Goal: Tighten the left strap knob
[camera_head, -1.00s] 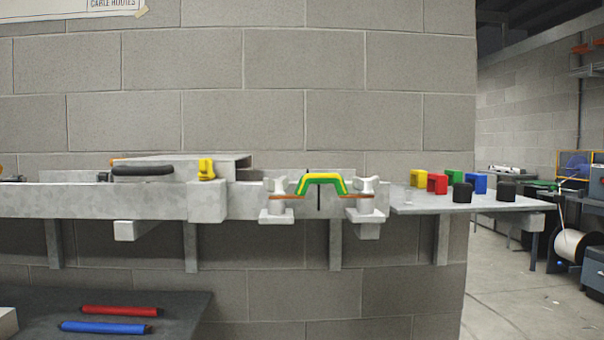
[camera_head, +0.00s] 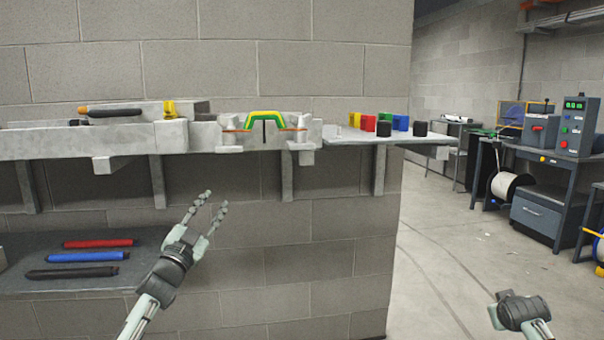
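The left strap knob (camera_head: 230,122) is a pale winged knob on a small block at the left end of an orange strap (camera_head: 238,130). A green and yellow arched bracket (camera_head: 264,116) stands between it and a similar right knob (camera_head: 301,121). My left gripper (camera_head: 215,200) has its two fingers spread and nothing between them. It shows below and left of the left knob, apart from it. My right gripper (camera_head: 522,311) is low at the right; its fingers cannot be made out.
A grey rail (camera_head: 80,143) runs along the block wall. A yellow clip (camera_head: 169,109) sits on it. A side shelf (camera_head: 372,136) holds several coloured blocks and dark cylinders. A lower shelf (camera_head: 35,253) holds red, blue and dark rods. Open floor lies right.

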